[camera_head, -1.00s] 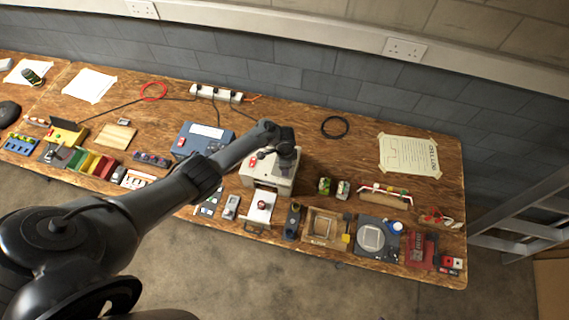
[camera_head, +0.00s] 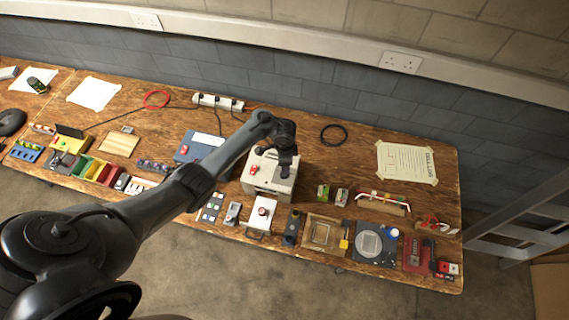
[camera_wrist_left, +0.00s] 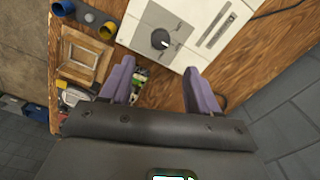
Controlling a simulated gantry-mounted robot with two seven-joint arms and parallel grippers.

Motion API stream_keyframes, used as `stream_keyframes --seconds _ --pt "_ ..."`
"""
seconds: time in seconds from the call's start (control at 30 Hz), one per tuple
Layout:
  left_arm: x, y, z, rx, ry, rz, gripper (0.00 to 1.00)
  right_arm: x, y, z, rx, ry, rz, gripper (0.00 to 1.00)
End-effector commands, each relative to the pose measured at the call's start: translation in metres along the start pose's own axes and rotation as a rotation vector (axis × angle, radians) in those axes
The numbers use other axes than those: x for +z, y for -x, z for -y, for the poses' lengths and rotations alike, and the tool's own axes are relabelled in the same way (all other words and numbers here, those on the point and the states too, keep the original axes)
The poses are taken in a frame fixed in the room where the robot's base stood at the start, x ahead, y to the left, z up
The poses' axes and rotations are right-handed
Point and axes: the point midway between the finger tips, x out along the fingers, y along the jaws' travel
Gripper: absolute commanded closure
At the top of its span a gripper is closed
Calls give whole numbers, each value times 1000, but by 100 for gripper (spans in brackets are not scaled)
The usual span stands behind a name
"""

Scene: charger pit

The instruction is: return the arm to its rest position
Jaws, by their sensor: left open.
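My left arm (camera_head: 150,215) reaches from the lower left across the workbench in the head view. Its gripper (camera_head: 287,172) hangs over the right part of a cream box (camera_head: 262,184) with a red part on it. In the left wrist view my left gripper (camera_wrist_left: 160,75) is open, with two purple-grey fingers apart and nothing held between them. A white box face with a black knob (camera_wrist_left: 160,39) lies beyond the fingertips. Whether the gripper touches the box is unclear. My right gripper is not in view.
The wooden bench (camera_head: 300,140) has several small devices along its front edge. A blue box (camera_head: 200,148) stands left of the cream box, close under my forearm. A black cable ring (camera_head: 333,134) lies behind. A ladder (camera_head: 520,225) stands at the right.

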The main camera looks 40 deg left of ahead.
Motion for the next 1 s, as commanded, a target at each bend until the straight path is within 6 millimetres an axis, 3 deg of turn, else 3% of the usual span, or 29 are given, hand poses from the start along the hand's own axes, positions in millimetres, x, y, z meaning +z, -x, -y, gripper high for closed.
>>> stream_keyframes --seconds 0.23,0.6,0.73,0.87,1.0 --pt "0 11 0 -1 0 0 39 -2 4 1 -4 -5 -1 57" --pt "0 10 0 0 0 1 39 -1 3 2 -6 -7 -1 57" --pt "7 2 -7 12 0 13 39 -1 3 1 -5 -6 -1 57" --pt "28 -24 -32 54 -2 50 39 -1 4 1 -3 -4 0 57" --pt "67 -70 -87 134 -14 115 39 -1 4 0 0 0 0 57"
